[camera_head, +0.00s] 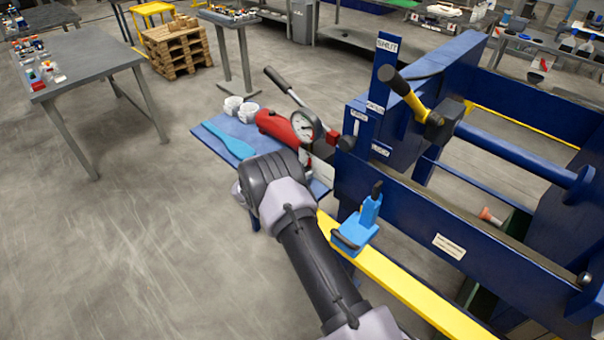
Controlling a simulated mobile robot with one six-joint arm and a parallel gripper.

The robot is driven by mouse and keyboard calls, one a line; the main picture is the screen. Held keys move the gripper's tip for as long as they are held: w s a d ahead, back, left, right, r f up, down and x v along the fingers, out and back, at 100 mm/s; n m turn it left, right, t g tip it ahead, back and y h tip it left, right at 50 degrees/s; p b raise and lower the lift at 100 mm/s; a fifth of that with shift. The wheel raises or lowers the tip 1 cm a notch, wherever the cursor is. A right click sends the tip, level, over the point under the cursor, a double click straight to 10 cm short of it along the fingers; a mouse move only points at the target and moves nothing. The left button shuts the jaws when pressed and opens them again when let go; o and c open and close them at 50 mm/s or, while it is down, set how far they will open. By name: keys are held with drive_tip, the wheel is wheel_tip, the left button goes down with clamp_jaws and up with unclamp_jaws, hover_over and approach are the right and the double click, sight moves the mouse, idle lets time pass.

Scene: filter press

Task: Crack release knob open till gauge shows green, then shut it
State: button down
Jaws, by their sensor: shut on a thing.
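The red hand pump (275,123) lies on a blue shelf at the press's left side. Its round white-faced gauge (303,125) stands at its right end; the face is too small to read the needle or any colour zone. The pump lever (283,86) with its dark grip slants up to the left. I cannot make out the release knob; my wrist covers the area just below the pump and gauge. My arm reaches up from the bottom, and its dark wrist ends beside the pump. My gripper's fingers are hidden behind the wrist.
The blue shelf (208,129) also holds white cups (241,109) and a light blue paddle-shaped thing (230,140).

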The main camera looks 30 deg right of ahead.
idle(0.3)
drive_tip(key=c, duration=1.3)
unclamp_jaws()
drive_tip(key=p+v, duration=0.3)
drive_tip(key=v, duration=1.4)
drive_tip(key=shift+s+a+r, duration=0.1)
drive_tip(key=shift+s+r, duration=0.05)
drive_tip(key=shift+s, duration=0.15)
